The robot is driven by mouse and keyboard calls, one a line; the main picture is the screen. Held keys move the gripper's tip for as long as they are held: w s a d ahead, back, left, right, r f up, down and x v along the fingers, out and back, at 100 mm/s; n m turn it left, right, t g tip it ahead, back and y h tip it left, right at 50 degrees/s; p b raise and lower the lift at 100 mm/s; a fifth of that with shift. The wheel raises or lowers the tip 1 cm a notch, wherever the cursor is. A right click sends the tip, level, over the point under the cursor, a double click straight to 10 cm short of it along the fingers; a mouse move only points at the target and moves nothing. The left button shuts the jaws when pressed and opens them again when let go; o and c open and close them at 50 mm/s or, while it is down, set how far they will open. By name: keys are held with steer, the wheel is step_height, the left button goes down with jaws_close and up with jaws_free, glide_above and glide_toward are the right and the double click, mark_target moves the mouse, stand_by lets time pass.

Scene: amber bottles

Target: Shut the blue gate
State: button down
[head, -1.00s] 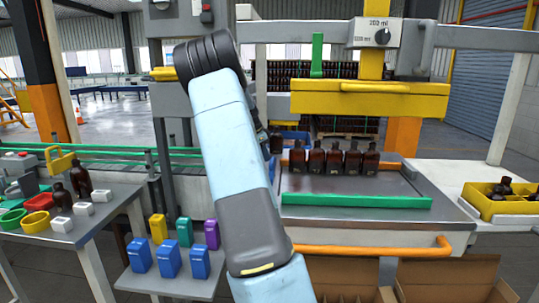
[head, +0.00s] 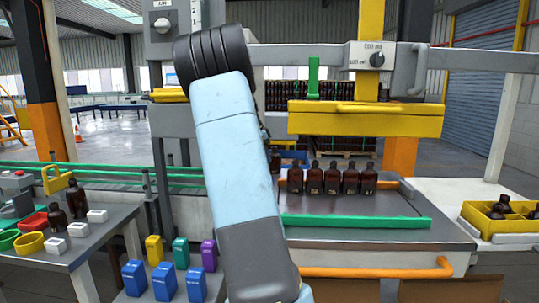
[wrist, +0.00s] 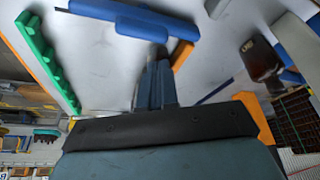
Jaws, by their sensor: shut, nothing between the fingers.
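The blue gate (wrist: 130,18) shows in the wrist view as a blue bar across the top, over a grey surface. My gripper (wrist: 161,55) is shut and empty, its fingertips close to the bar's lower right part; I cannot tell whether they touch it. In the head view my own arm hides my gripper and most of the gate area. A small blue piece (head: 293,157) shows behind the bottles there, but I cannot tell whether it is the gate.
Several amber bottles (head: 333,181) stand in a row under the yellow filling head (head: 365,120), behind a green bar (head: 355,222). One dark bottle (wrist: 262,62) is right of my fingers in the wrist view. A side table (head: 85,240) holds bowls and white blocks.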

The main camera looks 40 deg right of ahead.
steer(key=s+a+r, duration=0.3)
steer(key=s+a, duration=0.1)
steer(key=s, duration=0.3)
steer(key=shift+s+a+r, duration=0.2)
steer(key=shift+s+r, duration=0.1)
steer(key=shift+r, duration=0.05)
steer(key=s+a+n+t+y, duration=0.1)
steer(key=s+a+n+t, duration=0.1)
steer(key=s+a+n, duration=0.5)
steer(key=s+a+f+n+t+y, duration=0.1)
steer(key=s+a+n, duration=0.6)
steer(key=a, duration=0.9)
steer(key=s+a+f+n+t+y, duration=0.1)
steer(key=s+a+n+t+y, duration=0.1)
steer(key=s+a+n, duration=0.5)
steer(key=a+t, duration=0.1)
steer(key=a, duration=0.4)
steer(key=shift+t, duration=0.4)
